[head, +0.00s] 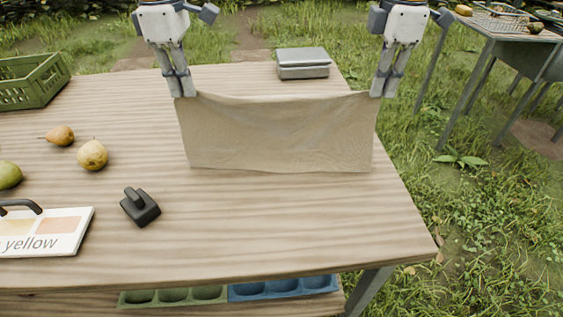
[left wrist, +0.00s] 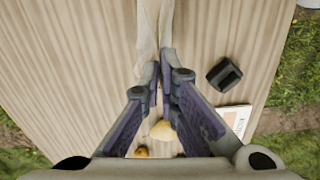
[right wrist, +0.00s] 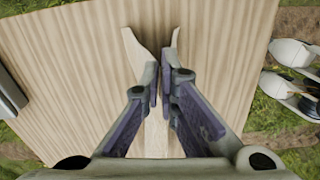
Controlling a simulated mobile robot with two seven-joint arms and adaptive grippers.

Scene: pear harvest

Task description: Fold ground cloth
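The beige ground cloth (head: 278,132) hangs between my two grippers over the wooden table, its lower edge at or just above the tabletop. My left gripper (head: 185,93) is shut on its upper left corner. My right gripper (head: 382,93) is shut on its upper right corner. In the left wrist view the cloth (left wrist: 154,30) runs up from between the closed fingertips (left wrist: 160,85). In the right wrist view two flaps of the cloth (right wrist: 140,50) spread apart beyond the fingertips (right wrist: 166,85). Whether the lower edge touches the table cannot be told.
The table (head: 280,225) is clear in front of the cloth. A grey box (head: 303,65) stands behind it. At left are a green crate (head: 30,80), pears (head: 92,155), a black stamp-like block (head: 140,207) and a "yellow" card (head: 45,232). Another table (head: 500,30) stands at far right.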

